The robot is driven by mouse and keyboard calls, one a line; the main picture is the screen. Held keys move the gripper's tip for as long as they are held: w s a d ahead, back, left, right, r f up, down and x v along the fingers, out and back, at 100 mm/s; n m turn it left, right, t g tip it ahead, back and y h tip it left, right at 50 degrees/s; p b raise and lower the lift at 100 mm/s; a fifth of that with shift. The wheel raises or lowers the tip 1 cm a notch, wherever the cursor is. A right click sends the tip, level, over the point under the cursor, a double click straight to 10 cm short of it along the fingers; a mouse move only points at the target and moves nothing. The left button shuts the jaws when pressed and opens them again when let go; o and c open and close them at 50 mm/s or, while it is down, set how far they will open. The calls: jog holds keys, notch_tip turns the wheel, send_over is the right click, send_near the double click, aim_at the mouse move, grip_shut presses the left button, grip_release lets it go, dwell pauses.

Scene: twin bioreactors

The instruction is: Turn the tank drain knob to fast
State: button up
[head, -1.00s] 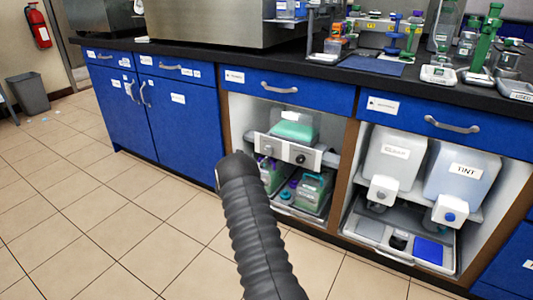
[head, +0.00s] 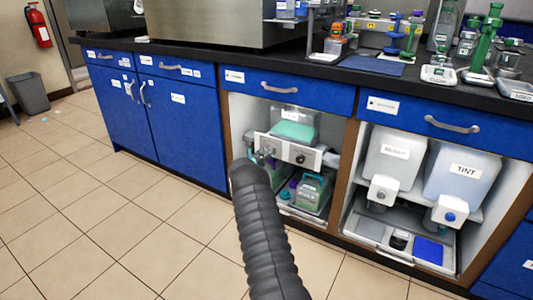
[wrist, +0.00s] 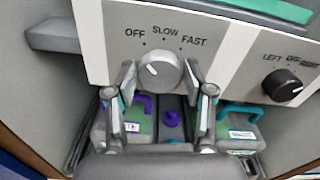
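The tank drain knob (wrist: 160,72) is a round light grey dial on a white panel (wrist: 225,20), under the words OFF, SLOW and FAST. A small pale mark on its face appears to lean up and left, toward OFF. My gripper (wrist: 158,66) is open, with one finger on each side of the knob; I cannot tell if either touches it. In the head view my gripper (head: 264,157) is at the left part of the panel (head: 315,160) and partly hides the knob. The tank (head: 293,126) with green liquid sits behind and above the panel.
A black knob (wrist: 283,84) marked LEFT, OFF and RIGHT is to the right on the panel. The cabinet's wooden side (head: 225,125) bounds the bay on the left. The tiled floor in front is clear.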

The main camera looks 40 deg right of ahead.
jog(key=c, duration=0.6)
jog(key=shift+o, duration=0.2)
